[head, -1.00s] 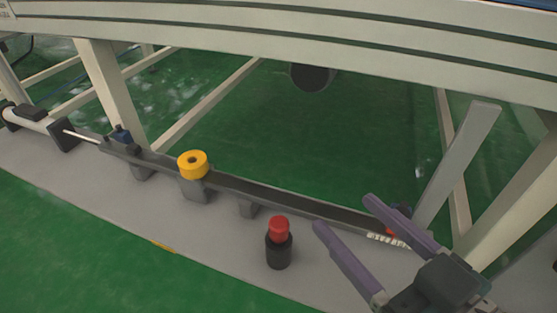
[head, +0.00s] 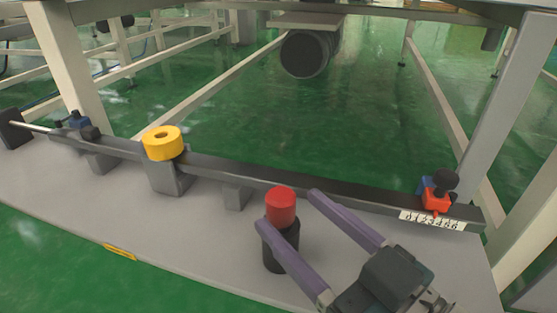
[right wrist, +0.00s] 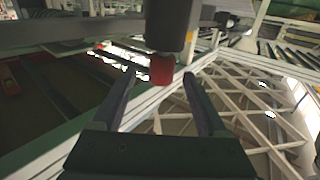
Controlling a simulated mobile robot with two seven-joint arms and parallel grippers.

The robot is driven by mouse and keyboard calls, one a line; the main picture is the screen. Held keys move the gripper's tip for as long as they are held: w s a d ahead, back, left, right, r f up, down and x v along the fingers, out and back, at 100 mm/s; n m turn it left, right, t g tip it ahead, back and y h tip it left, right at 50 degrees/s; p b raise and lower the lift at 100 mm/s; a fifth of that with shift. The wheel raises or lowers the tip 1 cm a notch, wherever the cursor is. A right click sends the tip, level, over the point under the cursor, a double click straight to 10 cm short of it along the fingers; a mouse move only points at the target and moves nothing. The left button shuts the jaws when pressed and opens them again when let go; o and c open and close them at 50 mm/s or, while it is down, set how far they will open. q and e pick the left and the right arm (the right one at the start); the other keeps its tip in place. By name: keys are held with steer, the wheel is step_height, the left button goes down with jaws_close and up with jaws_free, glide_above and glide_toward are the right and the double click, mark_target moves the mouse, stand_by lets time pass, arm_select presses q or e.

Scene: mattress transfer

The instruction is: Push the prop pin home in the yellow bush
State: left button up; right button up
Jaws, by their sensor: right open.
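The prop pin, with a red cap (head: 281,204) and a black body, stands upright on the grey plate in the head view. The yellow bush (head: 163,143) is a ring with a dark, empty-looking hole, on a block at the dark rail, left of the pin. My right gripper (head: 288,207) is open, with its purple fingertips on either side of the pin; one finger hides part of the black body. In the right wrist view the red cap (right wrist: 162,69) shows between the open fingers; contact cannot be told. My left gripper is not in view.
The dark rail (head: 330,193) runs behind the pin. A red and blue fitting with a black knob (head: 440,188) and a number strip (head: 432,220) sits at its right end. Pale frame legs stand at both sides. The plate's front left (head: 60,190) is clear.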

mark_target(290, 213)
steer(key=b+x, duration=0.1)
steer(key=x, duration=0.1)
steer(key=shift+w+a+f, duration=0.1)
steer(key=shift+w+a, duration=0.15)
steer(key=shift+a, duration=0.1)
steer(key=shift+w+a, duration=0.25)
steer(key=shift+w, duration=0.15)
steer(key=shift+s, duration=0.1)
steer(key=shift+c, duration=0.9)
jaws_close()
